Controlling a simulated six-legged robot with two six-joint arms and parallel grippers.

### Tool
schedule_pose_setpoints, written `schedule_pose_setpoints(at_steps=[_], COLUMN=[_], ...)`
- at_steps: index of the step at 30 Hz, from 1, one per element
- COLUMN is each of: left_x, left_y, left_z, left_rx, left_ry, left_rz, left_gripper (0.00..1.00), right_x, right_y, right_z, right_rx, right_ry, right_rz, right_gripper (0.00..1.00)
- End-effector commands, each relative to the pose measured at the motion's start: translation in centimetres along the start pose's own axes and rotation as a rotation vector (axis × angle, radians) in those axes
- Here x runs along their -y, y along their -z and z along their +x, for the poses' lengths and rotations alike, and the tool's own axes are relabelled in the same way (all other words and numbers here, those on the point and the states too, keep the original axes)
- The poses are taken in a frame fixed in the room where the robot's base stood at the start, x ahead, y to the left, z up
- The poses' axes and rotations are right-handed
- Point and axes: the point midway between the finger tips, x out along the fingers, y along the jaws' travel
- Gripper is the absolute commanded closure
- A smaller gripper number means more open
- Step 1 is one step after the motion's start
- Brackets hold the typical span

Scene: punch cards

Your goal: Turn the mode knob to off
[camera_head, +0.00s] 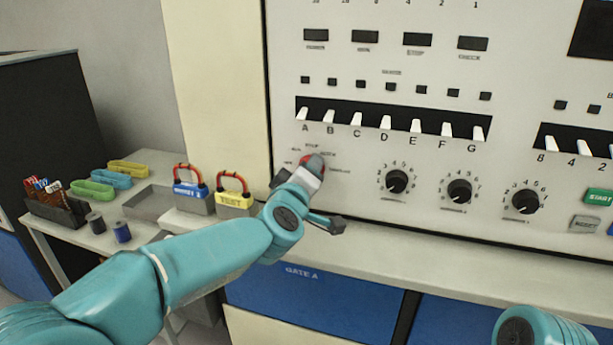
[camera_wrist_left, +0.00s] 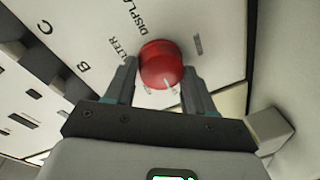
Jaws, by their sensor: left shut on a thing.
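The mode knob (camera_head: 308,161) is red and sits at the lower left of the console's cream panel, below the lettered levers, with small printed labels around it. My left gripper (camera_head: 313,173) is on it and hides most of it in the head view. In the left wrist view the round red knob (camera_wrist_left: 160,58) sits between the two fingers of my left gripper (camera_wrist_left: 160,76), which is shut on it. The words DISPLAY and ALTER show beside it there. Which label the knob points to cannot be told. My right gripper is out of view; only part of my right arm shows at the bottom right.
Several black numbered dials, one of them (camera_head: 397,181), line the panel to the right. White levers (camera_head: 385,122) stand above. A side table (camera_head: 103,237) at left holds padlocks (camera_head: 193,196), coloured trays and spools. A ledge (camera_head: 450,250) runs below the panel.

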Motion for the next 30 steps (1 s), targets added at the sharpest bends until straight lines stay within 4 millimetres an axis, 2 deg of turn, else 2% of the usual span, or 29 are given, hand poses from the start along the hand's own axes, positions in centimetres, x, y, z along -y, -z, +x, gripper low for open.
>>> schedule_pose_setpoints(at_steps=[16, 17, 18, 19, 27, 30], left_x=[-0.02, -0.02, -0.02, -0.01, 0.0, 0.02], left_y=[0.09, 0.09, 0.09, 0.08, 0.04, 0.0], left_z=[0.0, 0.0, 0.0, 0.0, -0.06, -0.7], left_rx=[0.001, 0.001, 0.001, 0.001, 0.002, 0.002], left_ry=[0.0, 0.0, 0.0, 0.0, 0.0, 0.0], left_rz=[-0.027, -0.026, -0.026, -0.026, -0.024, -0.024], left_gripper=[0.76, 0.36, 0.23, 0.2, 0.2, 0.2], right_x=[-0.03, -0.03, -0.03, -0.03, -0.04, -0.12], right_y=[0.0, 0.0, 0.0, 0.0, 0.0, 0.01], right_z=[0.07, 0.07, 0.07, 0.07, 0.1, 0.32], right_rx=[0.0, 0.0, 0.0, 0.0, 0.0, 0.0], right_ry=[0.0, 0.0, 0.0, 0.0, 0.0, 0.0], right_rz=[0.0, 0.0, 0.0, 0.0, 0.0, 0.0], right_gripper=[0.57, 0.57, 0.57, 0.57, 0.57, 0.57])
